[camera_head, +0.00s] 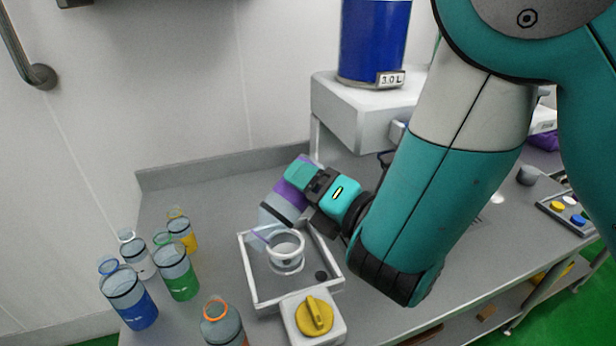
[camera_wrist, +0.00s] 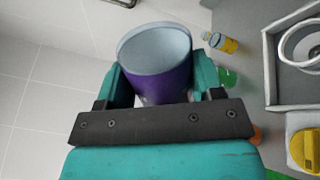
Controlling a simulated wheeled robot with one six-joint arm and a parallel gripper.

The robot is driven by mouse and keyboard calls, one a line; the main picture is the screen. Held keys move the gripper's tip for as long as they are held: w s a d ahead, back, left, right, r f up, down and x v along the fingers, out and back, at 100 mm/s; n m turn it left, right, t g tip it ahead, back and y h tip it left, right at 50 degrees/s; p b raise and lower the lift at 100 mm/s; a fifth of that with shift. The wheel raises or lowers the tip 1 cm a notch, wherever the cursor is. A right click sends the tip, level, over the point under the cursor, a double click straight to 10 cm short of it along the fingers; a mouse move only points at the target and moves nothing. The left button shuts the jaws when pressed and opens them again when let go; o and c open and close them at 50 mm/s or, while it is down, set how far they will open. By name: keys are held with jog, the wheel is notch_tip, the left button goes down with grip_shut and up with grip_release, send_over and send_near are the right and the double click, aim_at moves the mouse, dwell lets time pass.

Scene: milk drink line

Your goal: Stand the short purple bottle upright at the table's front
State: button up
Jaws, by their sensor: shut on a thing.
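The purple bottle (camera_head: 290,193) is held off the table and tilted, its clear end pointing down and left towards a white ring-shaped fitting (camera_head: 285,253) in a tray. In the wrist view the purple bottle (camera_wrist: 160,82) sits between both teal fingers, with its pale end facing away from the palm. My gripper (camera_head: 304,184) is shut on its purple part; the gripper (camera_wrist: 155,88) also shows in the wrist view. Fingers hide part of the bottle in the head view. I cannot tell whether anything flows from it. The grey table (camera_head: 205,225) lies below.
Blue (camera_head: 138,310), green (camera_head: 178,280), yellow (camera_head: 182,235) and white (camera_head: 137,256) bottles stand at the left. An orange-ringed bottle (camera_head: 220,325) stands nearer. The white-rimmed tray (camera_head: 250,280) adjoins a yellow knob (camera_head: 314,315). A blue tank (camera_head: 372,40) stands behind.

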jog(key=m, duration=0.1)
jog(key=m+p, duration=0.1)
jog(key=m, duration=0.1)
jog(key=shift+r+m+p, duration=0.2)
jog(key=shift+m+p, duration=0.45)
jog(key=shift+m, duration=0.55)
jog(key=shift+f+m, duration=0.25)
jog(key=shift+m, duration=0.15)
